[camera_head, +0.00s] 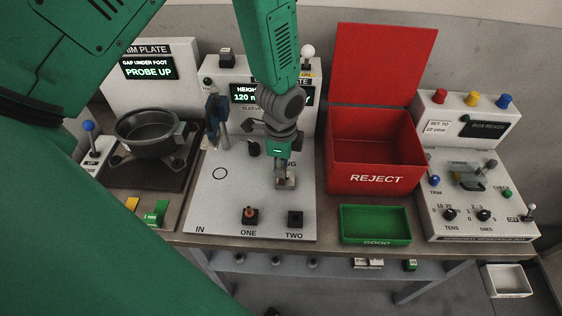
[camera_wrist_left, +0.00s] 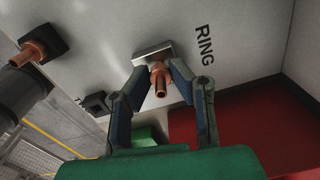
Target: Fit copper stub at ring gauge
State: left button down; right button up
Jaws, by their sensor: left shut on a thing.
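A copper stub (camera_wrist_left: 160,80) with a wider collar shows in the left wrist view, at a small pale metal plate (camera_wrist_left: 148,54) beside the word RING. My left gripper (camera_wrist_left: 159,72) is shut on this stub, with one finger on each side of it. In the head view my left gripper (camera_head: 285,175) points down over the same small plate (camera_head: 288,184) on the white panel; the stub is hidden there. I cannot tell how deep it sits in the ring. Another copper stub (camera_wrist_left: 32,52) stands in a black block, seemingly the block (camera_head: 250,216) marked ONE.
The block (camera_head: 295,219) marked TWO looks empty. The red REJECT bin (camera_head: 374,180) with its lid up stands close right, with the green GOOD tray (camera_head: 376,238) before it. A dark pot (camera_head: 148,140) is left; a console (camera_head: 480,228) is far right.

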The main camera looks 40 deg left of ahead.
pick_arm(q)
jog(key=shift+d+r, duration=0.15)
jog(key=shift+d, duration=0.5)
jog(key=shift+a, duration=0.55)
pick_arm(e)
jog(key=shift+d+r, duration=0.1)
jog(key=shift+r, duration=0.2)
pick_arm(q)
jog(key=shift+d, duration=0.25)
pick_arm(e)
jog(key=shift+d+f, duration=0.1)
jog(key=shift+d, duration=0.1)
pick_arm(q)
jog(key=shift+f, duration=0.35)
pick_arm(e)
jog(key=shift+d+f, duration=0.1)
jog(key=shift+f, duration=0.1)
pick_arm(q)
jog(key=c, duration=1.3)
grip_release()
jog(key=shift+f, duration=0.1)
jog(key=shift+c, duration=0.2)
jog(key=shift+a, duration=0.15)
pick_arm(e)
jog(key=shift+a, duration=0.2)
jog(key=shift+s, duration=0.1)
